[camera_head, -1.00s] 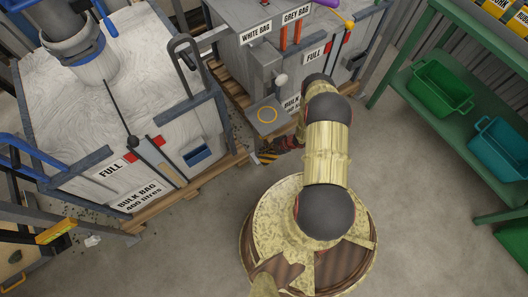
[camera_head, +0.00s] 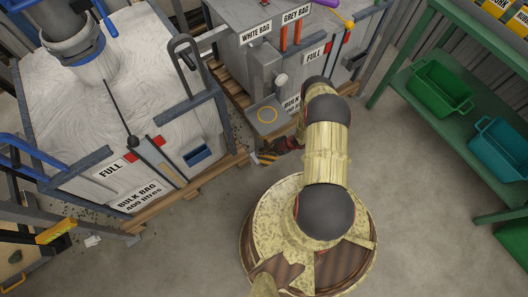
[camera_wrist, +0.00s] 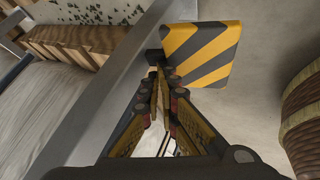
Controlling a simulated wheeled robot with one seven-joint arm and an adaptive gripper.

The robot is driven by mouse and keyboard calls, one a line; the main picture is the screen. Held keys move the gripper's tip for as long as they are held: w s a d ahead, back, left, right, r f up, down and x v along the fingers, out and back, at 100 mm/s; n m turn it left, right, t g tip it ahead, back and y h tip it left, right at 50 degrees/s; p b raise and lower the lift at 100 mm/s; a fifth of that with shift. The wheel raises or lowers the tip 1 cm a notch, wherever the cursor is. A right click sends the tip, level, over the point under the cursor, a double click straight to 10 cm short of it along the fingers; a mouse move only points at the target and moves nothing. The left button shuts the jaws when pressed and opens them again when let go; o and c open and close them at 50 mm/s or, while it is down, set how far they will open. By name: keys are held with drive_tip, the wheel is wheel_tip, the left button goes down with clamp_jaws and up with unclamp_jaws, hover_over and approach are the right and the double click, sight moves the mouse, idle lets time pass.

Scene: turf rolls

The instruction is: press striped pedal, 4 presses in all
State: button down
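The pedal with yellow and black diagonal stripes (camera_wrist: 208,55) fills the upper middle of the wrist view. In the head view a small part of the striped pedal (camera_head: 267,157) shows low beside the middle bag stand. My gripper (camera_wrist: 157,78) has its fingers drawn together with nothing visible between them. Its tips are at the pedal's left edge in the wrist view; I cannot tell whether they touch it. In the head view my gripper (camera_head: 280,148) is partly hidden behind my arm, just right of the pedal.
A grey bag stand (camera_head: 255,65) is behind the pedal. A bulk bag (camera_head: 60,115) on a wooden pallet (camera_head: 185,190) stands left. A green shelf (camera_head: 440,120) with bins is at right. Grey floor (camera_head: 430,240) is clear at front right.

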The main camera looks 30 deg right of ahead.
drive_tip(key=shift+s+a+f, duration=0.2)
drive_tip(key=shift+s+f, duration=0.2)
drive_tip(key=shift+f, duration=0.15)
drive_tip(key=shift+r, duration=0.1)
idle(0.3)
drive_tip(key=shift+r+p, duration=0.45)
drive_tip(key=shift+r, duration=0.65)
drive_tip(key=shift+w+d+r, duration=0.1)
drive_tip(key=shift+w+r, duration=0.15)
drive_tip(key=shift+r, duration=0.2)
drive_tip(key=shift+w+r, duration=0.1)
drive_tip(key=shift+r, duration=0.15)
drive_tip(key=r+p, duration=0.1)
drive_tip(key=r, duration=0.1)
drive_tip(key=r+p, duration=0.1)
drive_tip(key=r, duration=0.1)
drive_tip(key=shift+w+r+p, duration=0.2)
drive_tip(key=shift+r+p, duration=0.05)
drive_tip(key=shift+p, duration=0.05)
